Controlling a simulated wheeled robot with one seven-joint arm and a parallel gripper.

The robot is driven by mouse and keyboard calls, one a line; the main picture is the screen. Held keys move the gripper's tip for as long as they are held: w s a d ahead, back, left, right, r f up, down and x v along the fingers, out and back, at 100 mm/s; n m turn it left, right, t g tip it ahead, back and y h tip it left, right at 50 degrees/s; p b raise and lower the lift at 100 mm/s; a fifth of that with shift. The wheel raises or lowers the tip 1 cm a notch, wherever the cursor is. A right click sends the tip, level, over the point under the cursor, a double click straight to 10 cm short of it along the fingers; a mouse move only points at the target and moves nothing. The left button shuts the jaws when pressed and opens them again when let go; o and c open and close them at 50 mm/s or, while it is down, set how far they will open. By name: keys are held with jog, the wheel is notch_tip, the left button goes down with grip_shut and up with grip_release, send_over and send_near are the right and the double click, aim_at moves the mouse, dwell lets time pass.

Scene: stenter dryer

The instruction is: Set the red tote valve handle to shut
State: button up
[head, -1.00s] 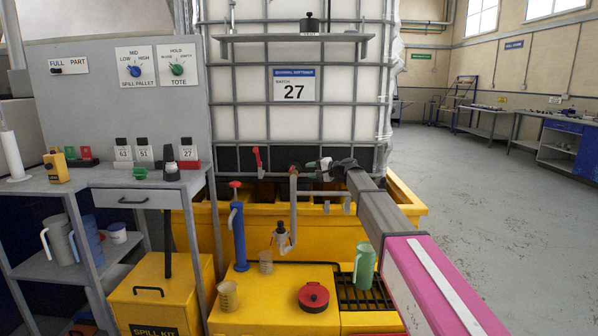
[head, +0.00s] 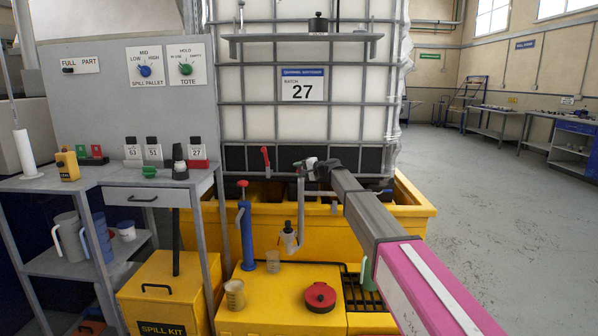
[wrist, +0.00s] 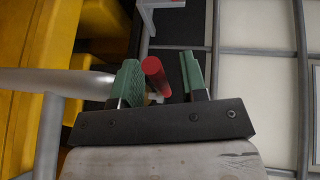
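A red cylindrical handle (wrist: 155,76) shows in the wrist view between the two green fingers of my gripper (wrist: 161,82). The left finger is close to it, and a gap shows on the right; I cannot tell whether either finger touches it. In the head view my gripper (head: 306,166) is at the pipework in front of the tote (head: 255,75) and covers part of the valve. A separate-looking red lever (head: 266,156) stands upright just left of it. I cannot tell surely which red part is between the fingers.
A yellow spill pallet (head: 412,212) is under the tote. A grey bench (head: 110,174) and dial panel (head: 110,95) stand at left. A blue pump (head: 246,237), beaker (head: 235,294), red lid (head: 320,296) and green jug (head: 366,274) are below my arm. Floor at right is clear.

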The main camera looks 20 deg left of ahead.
grip_shut()
